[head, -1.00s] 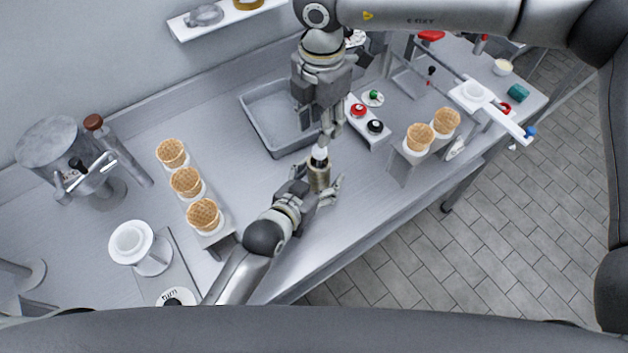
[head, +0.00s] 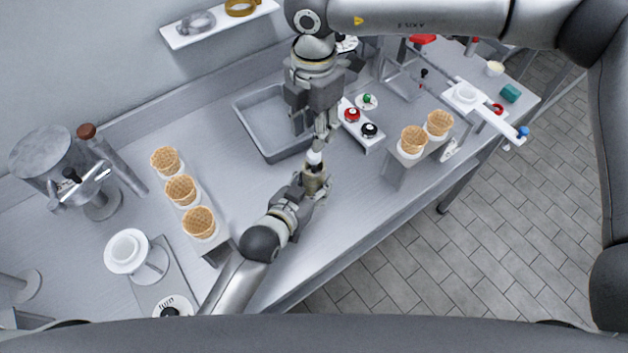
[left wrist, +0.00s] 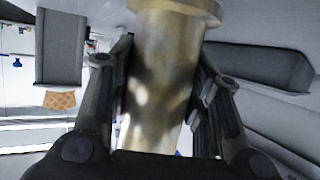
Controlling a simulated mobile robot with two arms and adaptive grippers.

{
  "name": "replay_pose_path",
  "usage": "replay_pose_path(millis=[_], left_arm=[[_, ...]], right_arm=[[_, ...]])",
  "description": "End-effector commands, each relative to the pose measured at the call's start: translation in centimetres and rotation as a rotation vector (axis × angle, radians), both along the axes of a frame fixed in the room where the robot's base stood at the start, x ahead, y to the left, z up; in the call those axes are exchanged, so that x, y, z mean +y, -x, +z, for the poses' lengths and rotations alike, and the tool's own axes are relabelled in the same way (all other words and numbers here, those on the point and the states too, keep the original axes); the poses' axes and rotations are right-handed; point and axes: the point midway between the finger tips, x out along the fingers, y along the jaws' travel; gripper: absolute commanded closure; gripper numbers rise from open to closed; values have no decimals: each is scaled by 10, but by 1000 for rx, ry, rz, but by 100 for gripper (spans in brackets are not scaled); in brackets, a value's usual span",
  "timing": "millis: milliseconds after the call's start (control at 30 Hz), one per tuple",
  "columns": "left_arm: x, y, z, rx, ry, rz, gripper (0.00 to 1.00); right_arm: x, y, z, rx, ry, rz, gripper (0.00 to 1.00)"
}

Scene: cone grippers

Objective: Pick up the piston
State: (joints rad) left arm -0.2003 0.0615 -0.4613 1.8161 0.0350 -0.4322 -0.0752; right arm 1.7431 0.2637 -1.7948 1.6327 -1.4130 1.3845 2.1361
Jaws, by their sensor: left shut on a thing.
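The piston (head: 315,167), a brass cylinder with a white top, stands upright near the middle of the table in the head view. My left gripper (head: 315,187) is shut on its brass body. In the left wrist view the brass body (left wrist: 163,75) fills the gap between both fingers, with a wider rim at the upper edge. My right gripper (head: 321,142) hangs above, its fingertips close to the white top. I cannot tell whether they touch it or how far they are closed.
A grey basin (head: 262,125) lies behind. A button panel (head: 362,126) is to the right. A stand with waffle cones (head: 181,190) is at left, and another cone stand (head: 411,150) at right. The table's front edge (head: 345,248) is near.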

Motion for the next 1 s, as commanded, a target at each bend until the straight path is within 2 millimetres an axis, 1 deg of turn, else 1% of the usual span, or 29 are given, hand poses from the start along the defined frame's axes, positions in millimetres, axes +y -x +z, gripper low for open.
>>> replay_pose_path(millis=[367, 500, 567, 667, 800, 900, 1000], left_arm=[[0, 0, 0, 0, -1, 0, 100], [0, 0, 0, 0, -1, 0, 100], [0, 0, -1, 0, -1, 0, 100], [0, 0, -1, 0, -1, 0, 100], [0, 0, -1, 0, -1, 0, 100], [0, 0, 0, 0, -2, 1, 100], [0, 0, 0, 0, -2, 1, 100]], right_arm=[[0, 0, 0, 0, 0, 0, 64], [2, 3, -2, 10, -12, 4, 50], [7, 8, -7, 28, -34, 12, 50], [21, 23, -17, 80, -104, 31, 50], [51, 54, -31, 183, -265, 62, 50], [72, 77, -36, 258, -395, 72, 50], [90, 96, -36, 322, -524, 71, 50]])
